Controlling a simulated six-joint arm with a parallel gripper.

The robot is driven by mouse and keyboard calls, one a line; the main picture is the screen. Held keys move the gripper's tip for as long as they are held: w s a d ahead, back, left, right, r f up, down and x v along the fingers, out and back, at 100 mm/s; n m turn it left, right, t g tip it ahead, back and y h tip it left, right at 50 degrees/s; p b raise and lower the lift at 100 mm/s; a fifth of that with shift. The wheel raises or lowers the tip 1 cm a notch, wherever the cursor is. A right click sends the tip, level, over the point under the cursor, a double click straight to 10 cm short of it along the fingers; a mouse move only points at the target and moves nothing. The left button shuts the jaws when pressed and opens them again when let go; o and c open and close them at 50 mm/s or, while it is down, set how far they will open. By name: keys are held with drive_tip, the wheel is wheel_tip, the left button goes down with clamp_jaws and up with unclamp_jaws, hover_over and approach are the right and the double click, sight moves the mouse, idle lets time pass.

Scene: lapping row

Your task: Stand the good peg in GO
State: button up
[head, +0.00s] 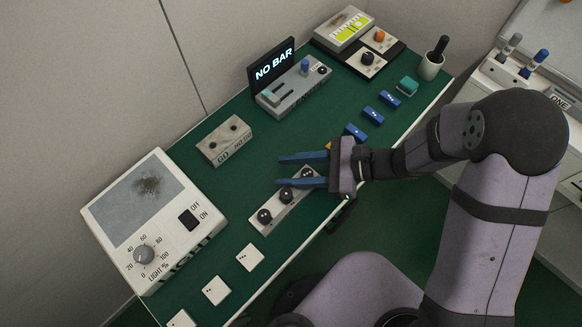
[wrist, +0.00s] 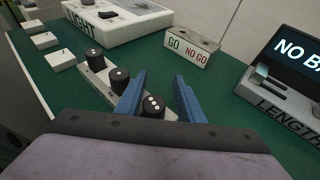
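A pale rack (head: 273,224) on the green bench holds three black-topped pegs in a row. The near-left peg (head: 264,216) and the middle peg (head: 285,195) show clearly. The third peg (wrist: 153,104), with white dots on top, shows close to my left finger in the wrist view, partly hidden. My gripper (head: 280,170) is open, blue fingers spread, at that end of the rack. I see nothing held between the fingers. The grey GO / NO GO block (head: 224,140) stands apart beyond the rack, with two dark holes on top; it also shows in the wrist view (wrist: 192,48).
A light box (head: 190,245) stands at the left end. A length gauge (head: 295,88) with a "NO BAR" screen (head: 273,66) stands behind. Blue blocks (head: 373,116) lie right of my gripper, white dotted tiles (head: 250,257) at front left. Green bench between rack and block is clear.

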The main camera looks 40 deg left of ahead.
sight(303, 171)
drive_tip(key=shift+s+d+f, duration=0.3)
drive_tip(key=shift+s, duration=0.1)
drive_tip(key=shift+w, duration=0.1)
drive_tip(key=shift+a+r+v, duration=0.15)
drive_tip(key=shift+v, duration=1.7)
drive_tip(key=shift+a+r+v, duration=0.15)
drive_tip(key=shift+v, duration=1.7)
drive_tip(key=shift+w, duration=0.2)
drive_tip(key=shift+d+r, duration=0.1)
drive_tip(key=shift+d+r, duration=0.2)
drive_tip(key=shift+d, duration=0.1)
drive_tip(key=w+d+r+n+t+h+p, duration=0.2)
drive_tip(key=d+r+n+h+p, duration=0.1)
drive_tip(key=d, duration=0.7)
drive_tip(key=w+d+r+n+t+h+p, duration=0.1)
drive_tip(key=d+r+n+t+h+p, duration=0.2)
drive_tip(key=d, duration=0.8)
drive_tip(key=w+d+r+n+t+h+p, duration=0.2)
drive_tip(key=d+r+n+t+h+p, duration=0.1)
drive_tip(key=d, duration=0.8)
drive_tip(key=shift+w+r+n+h+p, duration=0.3)
drive_tip(key=shift+r+n+h+p, duration=0.35)
drive_tip(key=shift+h+p, duration=0.35)
